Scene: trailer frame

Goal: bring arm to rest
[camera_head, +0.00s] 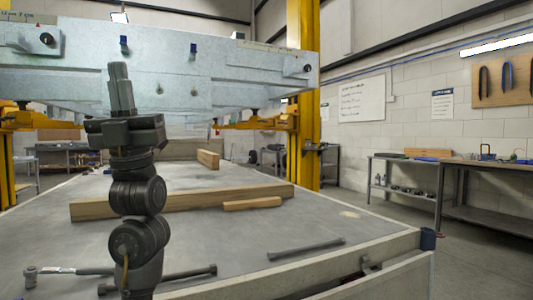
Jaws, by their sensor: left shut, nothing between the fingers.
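My left arm rises from the bottom of the head view, left of the middle, and stands nearly upright. Its gripper (121,88) points up with the fingers together and nothing between them. The fingertips overlap the grey trailer frame (215,68) in the picture; I cannot tell whether they touch it. The arm hides part of the table top (240,235) and of a long wooden beam. My right gripper is not in view.
The wooden beam (220,197) and a short wood block (252,203) lie on the table. A metal bar (306,249) lies near its front right, and a wrench (70,271) at front left. A yellow post (303,100) stands behind. Workbenches (490,168) are at right.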

